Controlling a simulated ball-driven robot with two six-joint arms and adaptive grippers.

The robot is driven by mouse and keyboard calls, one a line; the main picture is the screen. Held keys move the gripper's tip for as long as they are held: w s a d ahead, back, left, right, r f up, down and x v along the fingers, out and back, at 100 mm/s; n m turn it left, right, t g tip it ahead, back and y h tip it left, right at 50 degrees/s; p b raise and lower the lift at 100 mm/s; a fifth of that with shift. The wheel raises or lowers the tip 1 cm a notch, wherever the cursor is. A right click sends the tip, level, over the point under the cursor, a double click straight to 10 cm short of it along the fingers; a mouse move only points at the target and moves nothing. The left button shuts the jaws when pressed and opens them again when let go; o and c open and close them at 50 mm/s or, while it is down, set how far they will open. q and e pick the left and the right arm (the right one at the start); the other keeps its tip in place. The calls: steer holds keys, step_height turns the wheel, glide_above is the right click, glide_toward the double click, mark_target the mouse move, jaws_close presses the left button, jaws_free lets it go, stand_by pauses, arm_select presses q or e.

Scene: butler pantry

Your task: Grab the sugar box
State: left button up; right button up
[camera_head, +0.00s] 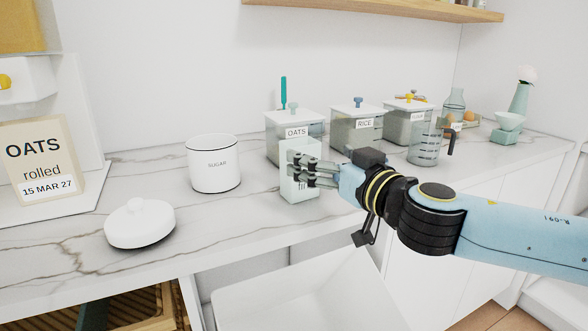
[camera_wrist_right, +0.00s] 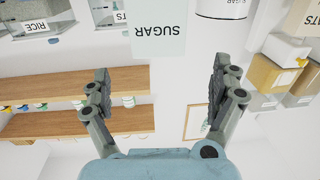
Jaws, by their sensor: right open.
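The sugar box (camera_head: 300,191) is a pale mint upright carton on the marble counter in front of the OATS container. In the right wrist view its SUGAR label (camera_wrist_right: 160,32) shows upside down at the top centre. My right gripper (camera_head: 302,168) reaches in from the right, with its fingers overlapping the upper part of the box in the head view. In the wrist view the right gripper (camera_wrist_right: 160,82) is open, its fingers wide apart and the box centred between them toward the top. I cannot tell whether they touch it. My left gripper is not in view.
A white SUGAR canister (camera_head: 214,165) stands open to the left, its lid (camera_head: 139,222) on the counter. OATS (camera_head: 280,128) and RICE (camera_head: 350,135) containers stand behind the box. A measuring jug (camera_head: 424,145) is behind my arm. A white bin (camera_head: 310,300) is below the counter edge.

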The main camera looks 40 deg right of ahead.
mark_target(307, 148)
steer(key=x, duration=0.3)
steer(key=shift+w, duration=0.2)
steer(key=p+x, duration=0.1)
steer(key=x, duration=0.3)
steer(key=shift+w+d, duration=0.2)
steer(key=shift+w+d+f, duration=0.1)
steer(key=shift+w, duration=0.35)
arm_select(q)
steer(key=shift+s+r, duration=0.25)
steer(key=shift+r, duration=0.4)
arm_select(e)
steer(key=shift+s, duration=0.1)
steer(key=c, duration=0.5)
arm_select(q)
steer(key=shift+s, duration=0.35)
arm_select(e)
steer(key=c, duration=1.2)
steer(key=shift+c, duration=0.2)
